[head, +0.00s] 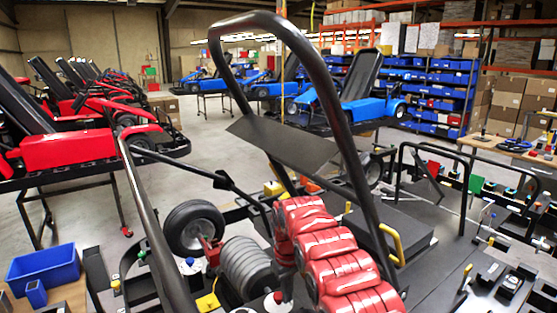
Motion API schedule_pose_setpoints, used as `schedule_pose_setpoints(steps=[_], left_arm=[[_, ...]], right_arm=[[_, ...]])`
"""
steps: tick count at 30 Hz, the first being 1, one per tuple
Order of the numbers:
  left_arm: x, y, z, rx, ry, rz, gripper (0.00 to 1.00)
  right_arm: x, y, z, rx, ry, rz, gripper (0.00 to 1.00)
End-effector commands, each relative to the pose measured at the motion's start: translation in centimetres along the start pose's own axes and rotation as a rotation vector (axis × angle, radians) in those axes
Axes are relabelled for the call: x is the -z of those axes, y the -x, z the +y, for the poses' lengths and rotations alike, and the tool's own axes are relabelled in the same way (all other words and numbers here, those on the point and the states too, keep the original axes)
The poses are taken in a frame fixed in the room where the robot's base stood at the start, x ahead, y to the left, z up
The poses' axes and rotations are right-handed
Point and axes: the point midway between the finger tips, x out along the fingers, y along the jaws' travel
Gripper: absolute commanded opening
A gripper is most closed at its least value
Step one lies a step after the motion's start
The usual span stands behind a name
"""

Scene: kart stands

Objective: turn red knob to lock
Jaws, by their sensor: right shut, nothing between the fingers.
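A small red knob (277,297) shows low in the head view, on a pale round part left of the red ribbed arm. My right arm comes in from the bottom right, bends over and points down. My right gripper (286,284) is small and dark at its end, shut and empty, right beside or just above the knob. I cannot tell whether it touches the knob. The knob's lower part and its marking are too small to read. My left gripper is not in view.
A bent black tube frame (328,95) rises close around my right arm. A grey ribbed cylinder (246,268) and a black wheel (194,228) stand left of it. A blue bin (43,268) is at lower left. Red karts (68,150) and blue karts (362,107) stand behind.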

Motion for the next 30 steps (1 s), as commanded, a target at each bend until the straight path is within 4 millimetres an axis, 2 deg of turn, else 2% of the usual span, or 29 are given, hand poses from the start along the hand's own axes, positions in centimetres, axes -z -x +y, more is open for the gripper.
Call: schedule_pose_setpoints(steps=[8, 13, 15, 21, 30], left_arm=[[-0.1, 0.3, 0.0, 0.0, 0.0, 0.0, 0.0], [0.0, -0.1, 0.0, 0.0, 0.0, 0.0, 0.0], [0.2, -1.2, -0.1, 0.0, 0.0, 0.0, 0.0], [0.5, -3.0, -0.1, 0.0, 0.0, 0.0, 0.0], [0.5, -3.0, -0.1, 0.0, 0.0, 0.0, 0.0]], right_arm=[[-0.5, 0.2, 0.2, 0.002, -0.002, -0.004, 0.0], [-0.5, 2.0, 0.2, 0.001, -0.002, -0.002, 0.0], [-0.5, 3.4, 0.2, 0.002, -0.002, -0.005, 0.0], [-0.5, 5.8, 0.2, 0.001, -0.002, -0.005, 0.0], [-0.5, 6.0, 0.2, 0.001, -0.002, -0.004, 0.0]])
